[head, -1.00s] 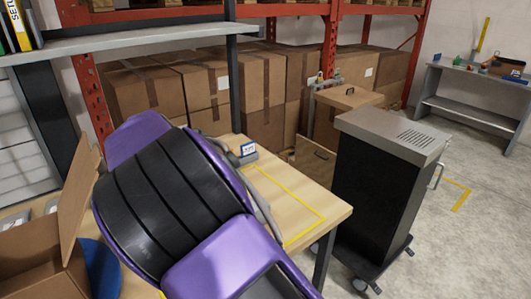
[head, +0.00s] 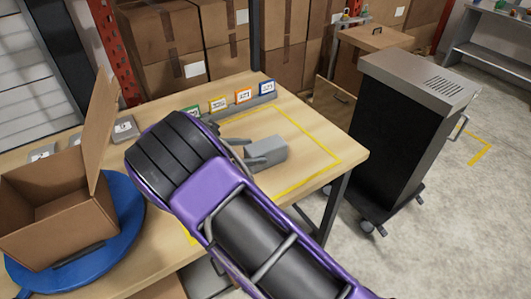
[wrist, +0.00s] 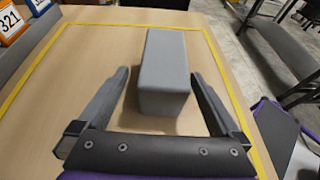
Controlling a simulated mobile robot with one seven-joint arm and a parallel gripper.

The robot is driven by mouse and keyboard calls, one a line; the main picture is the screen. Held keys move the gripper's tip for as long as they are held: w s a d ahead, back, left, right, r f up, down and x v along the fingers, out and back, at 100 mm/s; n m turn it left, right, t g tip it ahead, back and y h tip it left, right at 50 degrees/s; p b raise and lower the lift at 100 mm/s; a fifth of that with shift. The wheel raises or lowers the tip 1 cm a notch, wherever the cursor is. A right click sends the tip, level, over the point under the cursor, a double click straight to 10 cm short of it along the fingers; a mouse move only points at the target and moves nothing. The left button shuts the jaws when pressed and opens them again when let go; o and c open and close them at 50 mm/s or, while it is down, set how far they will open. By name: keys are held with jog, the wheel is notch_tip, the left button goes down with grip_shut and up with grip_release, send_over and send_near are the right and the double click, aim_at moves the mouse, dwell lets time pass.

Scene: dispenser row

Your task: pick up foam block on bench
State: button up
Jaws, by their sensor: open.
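The grey foam block (head: 267,151) sits on the wooden bench (head: 310,167), inside a yellow taped outline. In the wrist view the block (wrist: 165,75) stands between my gripper's two dark fingers (wrist: 160,95). The fingers are apart, with a visible gap on each side of the block. In the head view my gripper (head: 245,152) is low beside the block, and my purple and black arm hides part of the bench.
An open cardboard box (head: 55,210) rests on a blue round turntable (head: 127,215) at the left. Numbered cards on a grey strip (head: 262,100) line the bench's back edge. A black cabinet (head: 395,140) stands to the right of the bench.

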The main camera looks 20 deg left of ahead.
aim_at(266, 149)
jog(key=w+d, duration=0.2)
jog(key=d, duration=0.1)
jog(key=shift+w+f, duration=0.2)
jog(key=shift+f, duration=0.1)
jog(key=shift+w+d+f, duration=0.25)
jog(key=shift+w+d, duration=0.15)
jog(key=c, duration=1.2)
